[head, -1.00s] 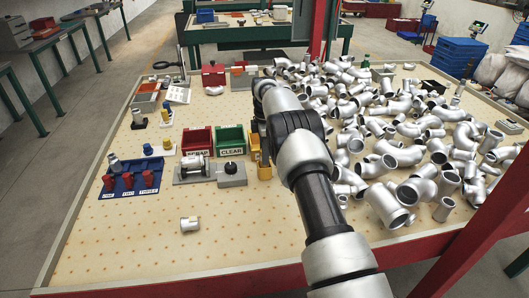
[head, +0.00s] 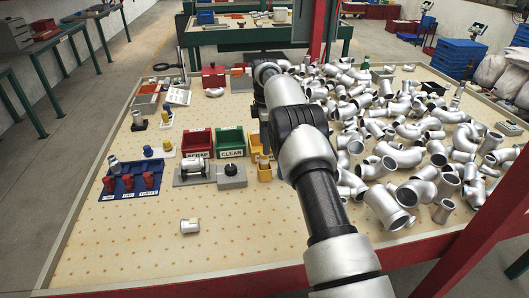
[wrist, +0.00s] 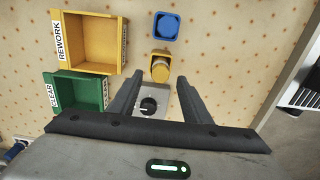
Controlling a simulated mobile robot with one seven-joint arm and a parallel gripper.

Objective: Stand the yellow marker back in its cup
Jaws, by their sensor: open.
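A small yellow holder with a round yellow piece in its top (wrist: 160,68) is in the wrist view, just ahead of my fingertips. I cannot tell whether this piece is the marker standing in its cup. The same yellow thing shows in the head view (head: 264,172), right of the grey block. A blue square cup with a round opening (wrist: 165,26) stands beyond it in the wrist view. My gripper (wrist: 155,82) is open and empty, its fingers either side of the view's middle. In the head view my arm mostly hides the gripper.
A grey block with a black round top (wrist: 152,103) lies between the fingers in view. The yellow REWORK bin (wrist: 118,42) and green CLEAR bin (wrist: 48,90) are on the left. Silver castings (head: 390,150) crowd the table's right side. The front left is mostly clear.

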